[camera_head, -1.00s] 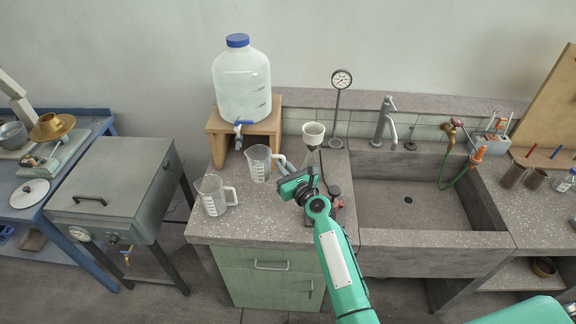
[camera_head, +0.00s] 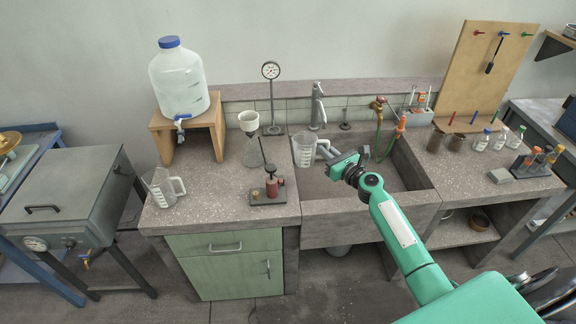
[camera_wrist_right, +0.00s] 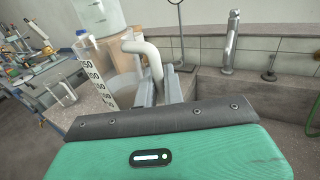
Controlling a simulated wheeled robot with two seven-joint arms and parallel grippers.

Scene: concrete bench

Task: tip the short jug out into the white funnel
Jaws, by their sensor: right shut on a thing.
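My right gripper (camera_head: 328,154) is shut on the handle of a clear measuring jug (camera_head: 303,149) with dark marks. The jug is held about upright over the left end of the sink; it also shows large in the wrist view (camera_wrist_right: 106,76). I cannot make out its contents. A second clear jug (camera_head: 159,188) stands on the bench at the left. I cannot tell surely which jug is shorter. The white funnel (camera_head: 249,121) sits above a clear conical flask (camera_head: 251,151), left of the held jug and apart from it. My left gripper is not in view.
A large bottle with a blue cap (camera_head: 180,84) stands on a wooden stand (camera_head: 217,128) at the back left. A gauge on a post (camera_head: 271,88) stands behind, between funnel and jug. A small rack (camera_head: 268,196) is in front of the flask. The faucet (camera_head: 317,105) is behind the jug.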

